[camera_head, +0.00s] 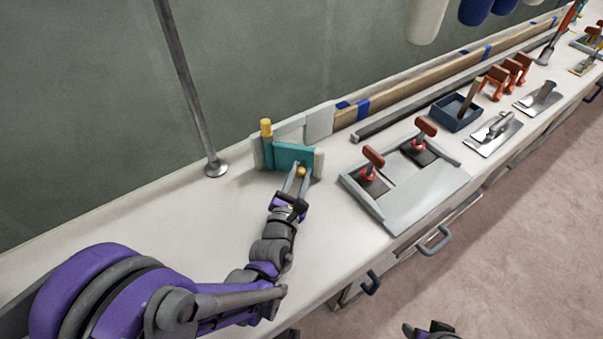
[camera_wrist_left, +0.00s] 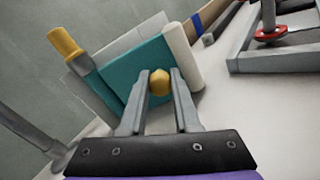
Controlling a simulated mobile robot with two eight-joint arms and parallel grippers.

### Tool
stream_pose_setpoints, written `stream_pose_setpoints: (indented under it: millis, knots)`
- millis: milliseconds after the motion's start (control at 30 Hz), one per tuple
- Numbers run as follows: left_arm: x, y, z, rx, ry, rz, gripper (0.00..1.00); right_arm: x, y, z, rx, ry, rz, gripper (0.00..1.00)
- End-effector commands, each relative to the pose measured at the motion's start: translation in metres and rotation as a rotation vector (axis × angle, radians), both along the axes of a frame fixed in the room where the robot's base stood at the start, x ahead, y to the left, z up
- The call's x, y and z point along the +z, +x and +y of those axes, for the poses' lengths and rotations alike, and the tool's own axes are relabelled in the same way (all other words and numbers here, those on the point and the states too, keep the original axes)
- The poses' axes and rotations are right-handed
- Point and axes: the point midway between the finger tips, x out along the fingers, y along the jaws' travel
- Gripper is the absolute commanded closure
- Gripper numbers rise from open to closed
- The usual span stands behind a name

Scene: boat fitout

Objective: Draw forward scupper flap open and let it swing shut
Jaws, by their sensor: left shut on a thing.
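The teal scupper flap (camera_head: 291,153) sits at a pale grey frame (camera_head: 320,122) on the bench by the wall. It also shows in the left wrist view (camera_wrist_left: 130,72). The flap looks tilted out from the frame, but I cannot tell how far. My left gripper (camera_head: 301,172) is shut on the yellow knob (camera_wrist_left: 160,82) on the flap's front face. The fingertips sit on either side of the knob. My right gripper (camera_head: 430,330) is mostly cut off at the bottom edge.
A grey metal pole (camera_head: 190,90) stands left of the frame. A grey panel with two red-handled valves (camera_head: 420,185) lies to the right. Beyond it are a dark blue box (camera_head: 455,112), trowels (camera_head: 494,132) and orange clamps (camera_head: 497,82).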

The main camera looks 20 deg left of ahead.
Motion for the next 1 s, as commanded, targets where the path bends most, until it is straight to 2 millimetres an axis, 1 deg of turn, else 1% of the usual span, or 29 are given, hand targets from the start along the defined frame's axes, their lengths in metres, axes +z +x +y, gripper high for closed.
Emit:
stream_pose_setpoints:
  millis: [167,200,333,367,633,733,867,1000]
  knots:
    - [0.0,0.0,-0.001,-0.004,0.001,0.002,1.0,0.0,0.0,0.0,0.0,0.0,0.0,0.4]
    - [0.0,0.0,-0.002,-0.004,0.001,0.002,0.66,0.0,0.0,0.0,0.0,0.0,0.0,0.4]
    - [0.0,0.0,-0.001,-0.003,0.001,0.001,0.43,0.0,0.0,0.0,0.0,0.0,0.0,0.4]
    - [0.0,0.0,-0.001,-0.002,0.001,0.001,0.4,0.0,0.0,0.0,0.0,0.0,0.0,0.4]
    - [0.0,0.0,-0.001,-0.001,0.001,0.0,0.4,0.0,0.0,0.0,0.0,0.0,0.0,0.4]
    - [0.0,-0.006,-0.001,-0.001,0.0,0.0,0.4,0.0,0.0,0.0,0.0,0.0,0.0,0.4]
    - [0.0,-0.026,-0.003,-0.002,0.0,0.0,0.4,0.001,0.0,0.0,0.0,0.0,-0.001,0.4]
    - [0.0,-0.055,-0.005,-0.003,0.0,0.001,0.4,0.002,0.0,0.0,0.0,0.0,-0.001,0.4]
